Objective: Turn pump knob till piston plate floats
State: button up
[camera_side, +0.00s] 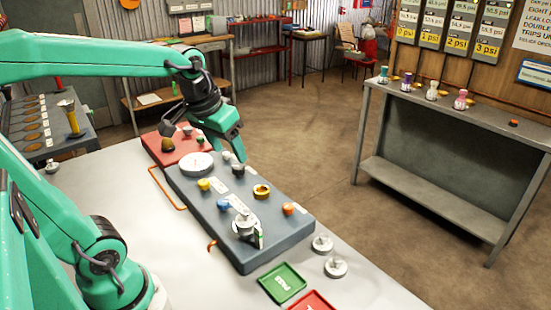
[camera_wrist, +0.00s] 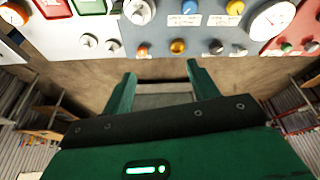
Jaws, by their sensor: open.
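A dark grey panel (camera_side: 215,233) bears a white dial gauge (camera_side: 197,164), a yellow knob (camera_side: 204,184), a blue knob (camera_side: 223,204), a black knob (camera_side: 238,170), a brass round fitting (camera_side: 261,191), an orange knob (camera_side: 288,209) and a pale valve-like part (camera_side: 244,226). I cannot tell which of these is the pump knob or the piston plate. My gripper (camera_side: 229,150) hangs above the panel's far edge, by the black knob. In the wrist view my gripper (camera_wrist: 162,70) is open with nothing between its fingers; the black knob (camera_wrist: 216,47) is beyond the fingertips.
A red box (camera_side: 152,147) with small knobs adjoins the panel's far end. Two round metal parts (camera_side: 322,243) (camera_side: 336,267), a green tray (camera_side: 283,283) and a red tray (camera_side: 312,302) lie at the near end. A grey bench (camera_side: 455,125) with small coloured items stands apart at right.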

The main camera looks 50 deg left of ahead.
jog(key=w+a+f+n+g, duration=0.2)
jog(key=w+a+f+n, duration=0.15)
jog(key=w+a, duration=0.55)
jog(key=n+g, duration=0.2)
jog(key=n, duration=0.1)
send_over(238, 166)
jog(key=shift+m+h, duration=0.25)
jog(key=shift+h, duration=0.05)
jog(key=f, duration=0.7)
jog(key=shift+d+f, duration=0.25)
jog(key=shift+f, duration=0.1)
jog(key=shift+a+f, duration=0.25)
jog(key=shift+f, duration=0.15)
jog(key=shift+f, duration=3.8)
jog(key=c, duration=1)
